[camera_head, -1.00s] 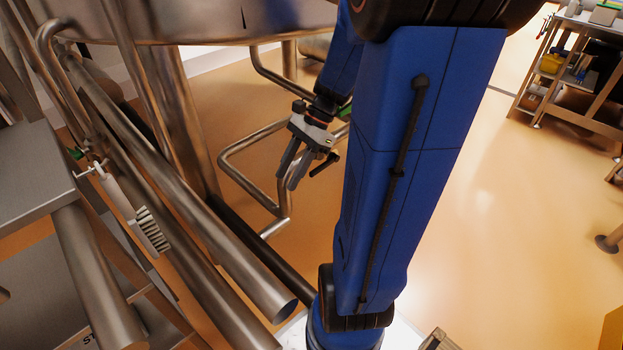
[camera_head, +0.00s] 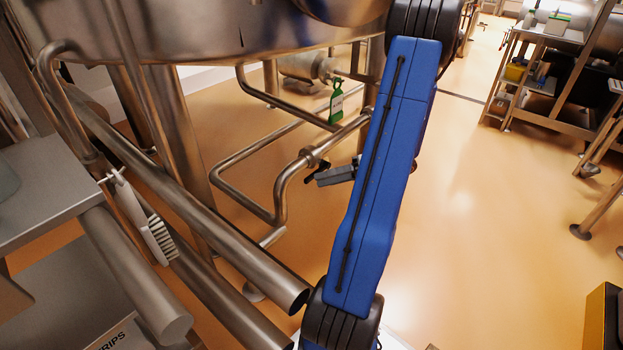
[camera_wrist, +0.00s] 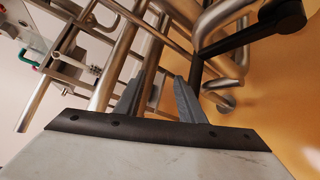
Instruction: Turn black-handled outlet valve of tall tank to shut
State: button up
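The tall steel tank (camera_head: 190,35) fills the upper left of the head view, with an outlet pipe (camera_head: 285,190) running below it. The black valve handle (camera_head: 317,168) shows on this pipe, left of my gripper (camera_head: 328,177), and is partly hidden by it. In the wrist view the black handle (camera_wrist: 255,33) slants across the upper right, with its thick round end near the corner. My gripper (camera_wrist: 158,98) is open there, its two grey fingers apart. The handle lies to the right of the fingers, not seen between them. I cannot tell whether they touch.
A green tag (camera_head: 336,103) hangs by the pipework behind. Thick steel pipes (camera_head: 210,225) and a white brush (camera_head: 155,235) are at left, beside a grey platform (camera_head: 45,190). A trolley (camera_head: 545,75) stands far right.

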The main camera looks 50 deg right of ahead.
aim_at(312, 177)
jog(key=s+d+f+m+t+h, duration=0.2)
jog(key=s+d+f+m+t, duration=0.1)
jog(key=d+m, duration=0.25)
jog(key=s+d+f+m+t+h, duration=0.1)
jog(key=s+d+f+m+t, duration=0.25)
jog(key=d, duration=0.25)
jog(key=shift+m+g, duration=0.25)
jog(key=shift+m, duration=0.05)
jog(key=x, duration=1.8)
jog(key=shift+d, duration=0.15)
grip_shut()
